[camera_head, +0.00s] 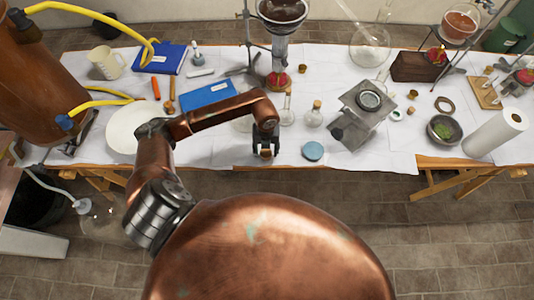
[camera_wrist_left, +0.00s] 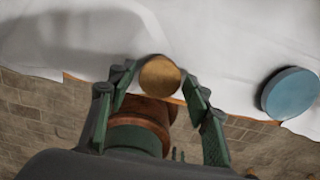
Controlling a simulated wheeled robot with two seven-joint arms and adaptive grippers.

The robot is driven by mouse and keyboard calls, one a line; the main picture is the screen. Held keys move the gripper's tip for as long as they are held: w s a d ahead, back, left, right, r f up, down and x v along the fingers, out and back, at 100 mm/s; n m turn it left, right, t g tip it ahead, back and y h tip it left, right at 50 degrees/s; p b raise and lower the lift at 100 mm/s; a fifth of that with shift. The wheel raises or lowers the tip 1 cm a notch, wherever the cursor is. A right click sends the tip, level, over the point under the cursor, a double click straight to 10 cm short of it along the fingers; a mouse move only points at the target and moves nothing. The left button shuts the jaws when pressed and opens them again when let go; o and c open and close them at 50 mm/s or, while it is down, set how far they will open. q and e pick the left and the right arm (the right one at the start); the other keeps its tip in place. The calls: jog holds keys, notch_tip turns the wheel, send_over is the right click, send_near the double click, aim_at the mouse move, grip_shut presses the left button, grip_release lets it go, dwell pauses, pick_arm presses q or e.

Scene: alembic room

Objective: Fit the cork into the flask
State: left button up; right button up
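My left gripper (camera_head: 266,150) points down at the front edge of the table. Its fingers stand apart on both sides of a small round tan cork (camera_head: 266,154). In the left wrist view the cork (camera_wrist_left: 160,76) shows its round face between the fingers (camera_wrist_left: 158,85); firm contact on both sides is not visible. A small clear flask (camera_head: 287,114) with a narrow neck and no visible stopper stands behind and right of the gripper. Another small flask (camera_head: 313,117) to its right has a cork-coloured top. My right gripper is not in view.
A blue disc (camera_head: 313,151) lies right of the gripper; it also shows in the left wrist view (camera_wrist_left: 290,93). A metal stand (camera_head: 362,112) is farther right. A blue book (camera_head: 208,95) and white plate (camera_head: 124,127) are left. The white-covered table (camera_head: 390,160) ends just in front.

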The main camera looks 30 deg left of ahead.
aim_at(266, 153)
pick_arm(q)
jog(key=c, duration=0.8)
jog(key=shift+r, duration=0.1)
jog(key=shift+r, duration=0.1)
jog(key=shift+r+p, duration=0.75)
jog(key=shift+r, duration=0.1)
jog(key=shift+r+p, duration=0.6)
jog(key=shift+r, duration=0.3)
